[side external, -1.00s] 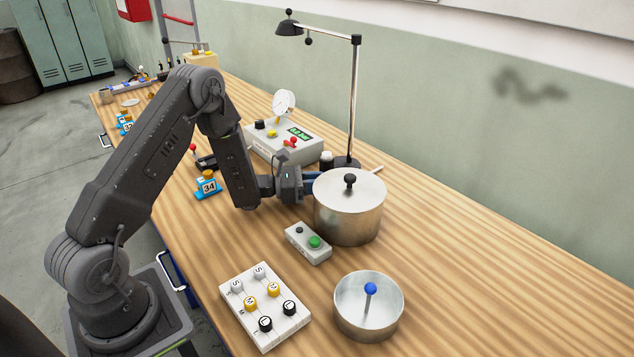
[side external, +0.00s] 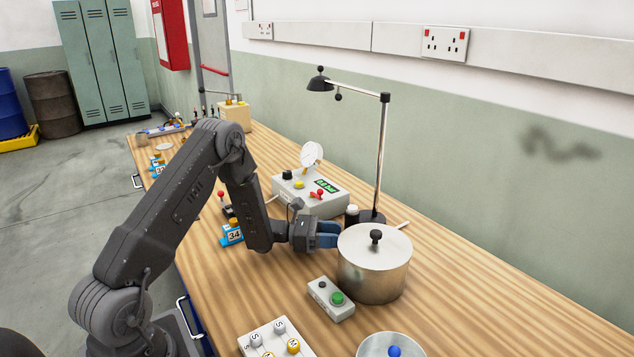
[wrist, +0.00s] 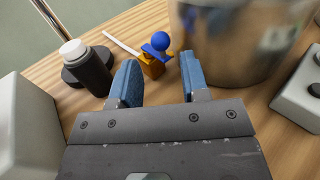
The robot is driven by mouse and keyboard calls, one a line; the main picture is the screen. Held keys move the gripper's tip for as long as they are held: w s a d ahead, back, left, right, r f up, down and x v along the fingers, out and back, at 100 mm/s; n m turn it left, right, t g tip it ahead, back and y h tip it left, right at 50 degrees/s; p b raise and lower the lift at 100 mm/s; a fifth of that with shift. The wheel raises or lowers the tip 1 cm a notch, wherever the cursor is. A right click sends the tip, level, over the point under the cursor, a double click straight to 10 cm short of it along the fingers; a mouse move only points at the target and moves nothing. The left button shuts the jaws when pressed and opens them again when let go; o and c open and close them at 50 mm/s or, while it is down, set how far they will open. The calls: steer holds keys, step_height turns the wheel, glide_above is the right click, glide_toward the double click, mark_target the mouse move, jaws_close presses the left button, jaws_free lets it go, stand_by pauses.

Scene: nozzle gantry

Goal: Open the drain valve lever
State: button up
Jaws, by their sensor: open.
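In the wrist view, a small valve with a blue ball-ended lever (wrist: 161,41) sits on an orange-brown body (wrist: 151,66), beside the metal pot (wrist: 225,45). My gripper (wrist: 158,66) is open with blue fingers apart, pointing at the valve; the valve body shows between and just beyond the fingertips. Contact cannot be told. In the side view, my gripper (side external: 328,235) is low over the bench at the left of the lidded pot (side external: 372,270), and the valve is hidden there.
A black bottle with a white cap (wrist: 88,68) stands left of the fingers. A lamp (side external: 382,160) stands behind the pot. A grey gauge box (side external: 310,196) is behind my gripper. A green-button box (side external: 331,299) is in front. The bench right of the pot is clear.

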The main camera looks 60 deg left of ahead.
steer(key=shift+s+a+r, duration=0.75)
steer(key=shift+s+a, duration=0.15)
steer(key=shift+s, duration=0.1)
steer(key=s+d+r+m+g, duration=0.3)
steer(key=d+r+m+g, duration=0.7)
steer(key=d+r+m, duration=0.3)
steer(key=s+r+m+y, duration=0.8)
steer(key=r+m+y, duration=0.2)
steer(key=m, duration=0.3)
steer(key=shift+s+d+r+g+y, duration=0.15)
steer(key=shift+d+r+g+y, duration=0.1)
steer(key=shift+d+g+y, duration=0.15)
steer(key=s+d+f+m+t, duration=0.1)
steer(key=s+f, duration=0.1)
steer(key=s, duration=0.5)
steer(key=s+d+f+m+t+y, duration=0.1)
steer(key=s+d+f, duration=0.1)
steer(key=s, duration=0.6)
steer(key=shift+d+f+t, duration=0.25)
steer(key=shift+t, duration=0.15)
